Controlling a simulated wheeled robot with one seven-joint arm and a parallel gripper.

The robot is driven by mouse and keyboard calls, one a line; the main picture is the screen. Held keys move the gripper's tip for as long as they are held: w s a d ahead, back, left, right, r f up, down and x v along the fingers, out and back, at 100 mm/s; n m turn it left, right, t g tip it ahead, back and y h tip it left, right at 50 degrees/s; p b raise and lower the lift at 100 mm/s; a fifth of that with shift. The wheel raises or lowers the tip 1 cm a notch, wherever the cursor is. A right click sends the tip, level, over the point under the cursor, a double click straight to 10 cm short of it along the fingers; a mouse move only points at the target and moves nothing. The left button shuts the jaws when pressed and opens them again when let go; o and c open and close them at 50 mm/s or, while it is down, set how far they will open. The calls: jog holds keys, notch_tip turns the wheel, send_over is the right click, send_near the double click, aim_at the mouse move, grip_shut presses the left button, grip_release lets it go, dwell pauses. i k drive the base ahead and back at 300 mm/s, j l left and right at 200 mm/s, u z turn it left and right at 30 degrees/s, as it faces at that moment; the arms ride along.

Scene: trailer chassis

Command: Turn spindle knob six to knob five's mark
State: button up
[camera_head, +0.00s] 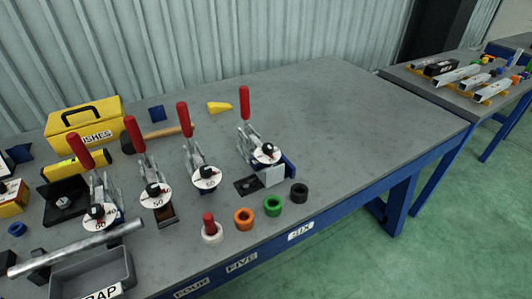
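Several red-handled clamps stand in a row on the grey bench, each with a white dial and black knob. The rightmost clamp's knob (267,149) lines up best with the SIX label (301,230) on the bench's front edge, so I take it as knob six. Its white dial (270,159) is too small to read. The clamp to its left has knob five (206,172) on a dial (209,182) that seems to show 50; its FIVE label (241,262) is on the edge. The exact pointer directions cannot be told. My gripper is not in view.
The bench's right side is clear.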

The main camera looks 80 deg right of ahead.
aim_at(268, 148)
jog(key=k+l, duration=0.25)
jog(key=k+l+z, duration=0.1)
jog(key=k+l, duration=0.15)
jog(key=l, duration=0.2)
jog(key=k+l, duration=0.2)
jog(key=l, duration=0.2)
jog(key=k+l+z, duration=0.1)
jog(key=k+l, duration=0.15)
jog(key=k+l+z, duration=0.1)
jog(key=l, duration=0.4)
jog(key=k, duration=0.1)
